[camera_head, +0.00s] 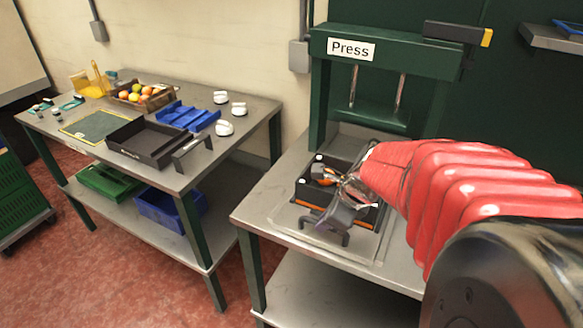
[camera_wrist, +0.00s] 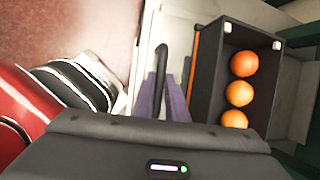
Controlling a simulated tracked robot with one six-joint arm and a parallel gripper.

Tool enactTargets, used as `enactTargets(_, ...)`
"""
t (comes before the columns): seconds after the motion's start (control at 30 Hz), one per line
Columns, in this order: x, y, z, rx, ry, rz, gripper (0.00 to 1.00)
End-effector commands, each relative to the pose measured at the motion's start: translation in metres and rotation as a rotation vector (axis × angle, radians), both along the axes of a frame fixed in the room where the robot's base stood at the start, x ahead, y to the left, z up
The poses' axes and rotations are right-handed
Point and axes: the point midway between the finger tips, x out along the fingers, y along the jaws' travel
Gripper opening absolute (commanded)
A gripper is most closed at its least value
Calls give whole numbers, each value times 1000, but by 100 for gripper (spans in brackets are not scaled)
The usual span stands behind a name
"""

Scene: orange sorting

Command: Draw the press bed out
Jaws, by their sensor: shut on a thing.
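The press bed (camera_head: 303,190) is a dark tray with an orange strip along its front edge and light corner blocks. It lies on the right table, in front of the green press (camera_head: 386,50). In the wrist view the bed (camera_wrist: 207,75) holds oranges (camera_wrist: 239,93) in a row. A black handle (camera_wrist: 161,62) stands along its front side; it also shows in the head view (camera_head: 325,231). My gripper (camera_head: 343,208) is at this handle; in the wrist view its purple fingers (camera_wrist: 163,98) are shut on the handle. My arm hides the bed's right part in the head view.
The left table holds a black tray (camera_head: 125,157) with a handle, blue trays (camera_head: 188,117), a crate of fruit (camera_head: 140,95) and several white items (camera_head: 224,128). A gap separates the two tables. The right table's front edge (camera_head: 330,275) is clear.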

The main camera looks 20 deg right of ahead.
Motion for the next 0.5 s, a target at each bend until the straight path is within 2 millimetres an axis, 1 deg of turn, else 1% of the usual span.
enactTargets(0.37,-6,1,-2,6,9,-7,0)
enactTargets(0.4,-6,1,-2,6,10,-9,13)
enactTargets(0.5,-6,0,-2,5,10,-10,20)
